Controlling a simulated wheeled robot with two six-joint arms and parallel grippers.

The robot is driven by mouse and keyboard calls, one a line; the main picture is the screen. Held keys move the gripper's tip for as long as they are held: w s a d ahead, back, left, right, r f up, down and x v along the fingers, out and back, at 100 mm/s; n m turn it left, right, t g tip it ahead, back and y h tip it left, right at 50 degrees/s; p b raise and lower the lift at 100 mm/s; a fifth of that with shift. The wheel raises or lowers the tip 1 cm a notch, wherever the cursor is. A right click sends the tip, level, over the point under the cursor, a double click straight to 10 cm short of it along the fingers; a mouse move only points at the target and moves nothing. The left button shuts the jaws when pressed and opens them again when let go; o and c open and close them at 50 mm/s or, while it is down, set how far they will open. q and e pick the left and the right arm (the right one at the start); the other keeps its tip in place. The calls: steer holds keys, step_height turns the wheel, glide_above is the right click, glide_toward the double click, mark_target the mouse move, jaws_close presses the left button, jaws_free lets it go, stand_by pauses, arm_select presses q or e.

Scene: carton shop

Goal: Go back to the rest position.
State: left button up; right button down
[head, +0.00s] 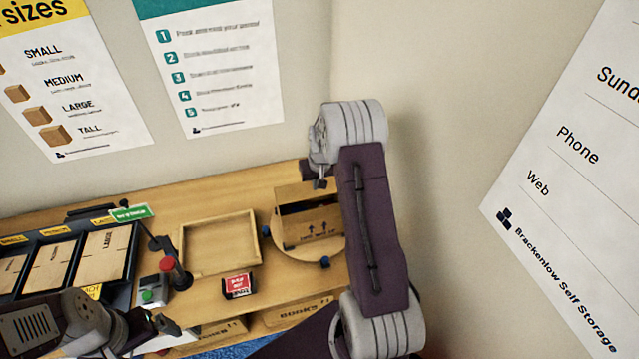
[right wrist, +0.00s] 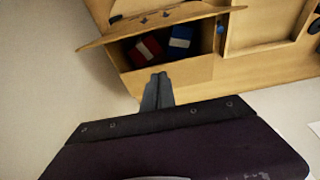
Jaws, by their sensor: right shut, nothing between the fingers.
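My right arm rises on the right of the head view, and its gripper (head: 319,184) hangs just above the open carton. In the right wrist view the right gripper's fingers (right wrist: 157,90) are together and empty, near the carton's wall. My left gripper (head: 172,330) is low at the left of the head view, in front of the bench; its finger opening is unclear. The brown carton (head: 312,226) stands open on a round wooden turntable (head: 290,252). In the right wrist view the carton (right wrist: 170,80) holds a red item (right wrist: 146,49) and a blue item (right wrist: 181,37).
An empty wooden tray (head: 183,250) lies left of the turntable on the bench. A red sign (head: 237,285), a green-button box (head: 150,292) and a dark rack of flat cartons (head: 131,268) stand further left. Walls with posters close off the back and right.

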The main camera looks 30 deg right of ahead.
steer(key=s+r, duration=0.1)
steer(key=s+a+r, duration=0.1)
steer(key=r, duration=0.1)
steer(key=shift+s+r+b, duration=0.25)
steer(key=shift+r+b, duration=0.05)
